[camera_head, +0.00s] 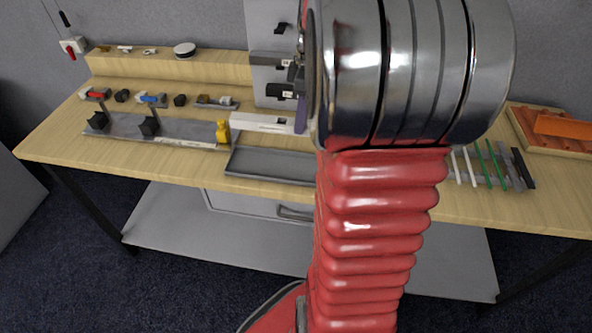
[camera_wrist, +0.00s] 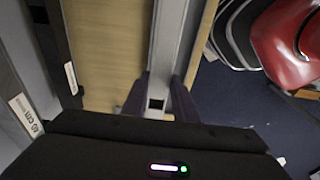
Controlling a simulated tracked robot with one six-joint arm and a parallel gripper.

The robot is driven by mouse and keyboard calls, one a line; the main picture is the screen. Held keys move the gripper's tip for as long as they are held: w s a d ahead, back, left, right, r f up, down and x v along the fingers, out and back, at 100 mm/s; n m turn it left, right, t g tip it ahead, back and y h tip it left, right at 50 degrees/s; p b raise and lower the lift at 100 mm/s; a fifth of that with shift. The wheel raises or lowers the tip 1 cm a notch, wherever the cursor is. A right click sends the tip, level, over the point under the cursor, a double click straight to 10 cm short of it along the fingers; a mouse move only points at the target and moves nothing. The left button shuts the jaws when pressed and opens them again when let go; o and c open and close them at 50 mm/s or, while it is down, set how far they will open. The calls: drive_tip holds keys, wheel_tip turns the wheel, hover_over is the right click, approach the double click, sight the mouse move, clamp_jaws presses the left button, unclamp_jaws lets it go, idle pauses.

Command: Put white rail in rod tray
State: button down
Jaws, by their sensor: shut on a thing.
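The white rail (camera_head: 262,123) is held by my gripper (camera_head: 300,116) and sticks out to the left of it, roughly level. In the head view it appears just above and behind the grey rod tray (camera_head: 268,163), with a gap between them in the picture. The tray lies near the table's front edge; its right end is hidden behind my arm. In the wrist view the two dark purple fingers of my gripper (camera_wrist: 158,97) close around a pale piece, and a long grey strip runs beyond them. I cannot tell there how much is rail and how much is tray.
A yellow piece (camera_head: 223,132) stands left of the tray beside a long grey fixture (camera_head: 185,134). Several thin rods (camera_head: 490,165) lie to the right of my arm. An orange block on a wooden board (camera_head: 560,130) is at the far right. A drawer (camera_head: 255,207) hangs below the tabletop.

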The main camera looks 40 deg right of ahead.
wheel_tip(320, 180, down, 6)
drive_tip(key=shift+f, duration=0.15)
idle(0.3)
drive_tip(key=shift+f, duration=1.85)
drive_tip(key=shift+f, duration=0.6)
drive_tip(key=c, duration=1.4)
unclamp_jaws()
drive_tip(key=r, duration=0.8)
drive_tip(key=s+d+r, duration=0.1)
drive_tip(key=r, duration=0.4)
drive_tip(key=shift+s+r, duration=0.1)
